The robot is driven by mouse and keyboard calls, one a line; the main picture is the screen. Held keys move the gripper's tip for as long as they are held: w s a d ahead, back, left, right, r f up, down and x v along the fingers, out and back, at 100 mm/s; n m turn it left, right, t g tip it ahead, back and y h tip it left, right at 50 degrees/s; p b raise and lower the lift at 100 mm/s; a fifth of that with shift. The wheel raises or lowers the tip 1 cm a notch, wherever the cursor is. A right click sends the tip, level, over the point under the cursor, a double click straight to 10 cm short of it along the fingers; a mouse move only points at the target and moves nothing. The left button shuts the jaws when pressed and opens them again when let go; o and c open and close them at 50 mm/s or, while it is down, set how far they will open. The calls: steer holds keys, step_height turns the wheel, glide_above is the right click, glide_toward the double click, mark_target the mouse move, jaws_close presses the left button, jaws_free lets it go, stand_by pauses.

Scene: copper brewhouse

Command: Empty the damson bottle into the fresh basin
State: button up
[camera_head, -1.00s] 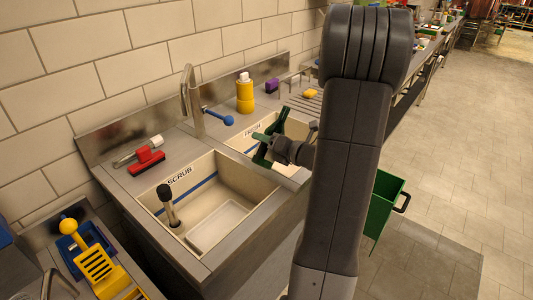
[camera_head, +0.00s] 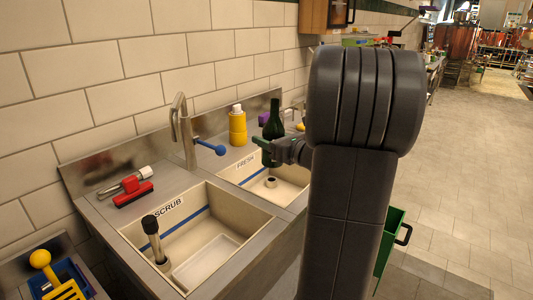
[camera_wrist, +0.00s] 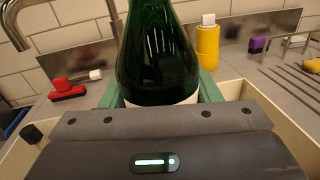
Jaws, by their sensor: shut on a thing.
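A dark green bottle (camera_head: 273,122) stands upright in my gripper (camera_head: 268,152), its neck pointing up. In the wrist view the bottle (camera_wrist: 155,50) fills the middle, with a pale label low on it. The green fingers of my gripper (camera_wrist: 160,95) are shut on its two sides. I cannot tell how much liquid is inside. The fresh basin (camera_head: 293,190), labelled FRESH, lies below the bottle, with a small round drain fitting in its floor. My arm hides the basin's right end.
The scrub basin (camera_head: 220,235) is in front, with a dark-topped upright post. A faucet (camera_head: 183,130) with a blue-ended lever stands behind. A yellow bottle (camera_head: 238,127), a red brush (camera_head: 133,194) and a purple block (camera_head: 263,118) sit on the counter. A green bin (camera_head: 390,235) is at right.

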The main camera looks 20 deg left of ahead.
steer(key=shift+w+d+f+n+b, duration=0.1)
steer(key=shift+w+f+n+b, duration=0.15)
steer(key=shift+n+b, duration=0.05)
steer(key=shift+r, duration=0.2)
steer(key=shift+s+r+p, duration=0.2)
steer(key=shift+r+p, duration=0.1)
steer(key=shift+p, duration=0.15)
steer(key=s+a+r+p, duration=0.2)
steer(key=s+r, duration=0.1)
steer(key=s, duration=0.2)
steer(key=shift+s+r, duration=0.15)
steer(key=shift+r, duration=0.05)
steer(key=shift+d, duration=0.1)
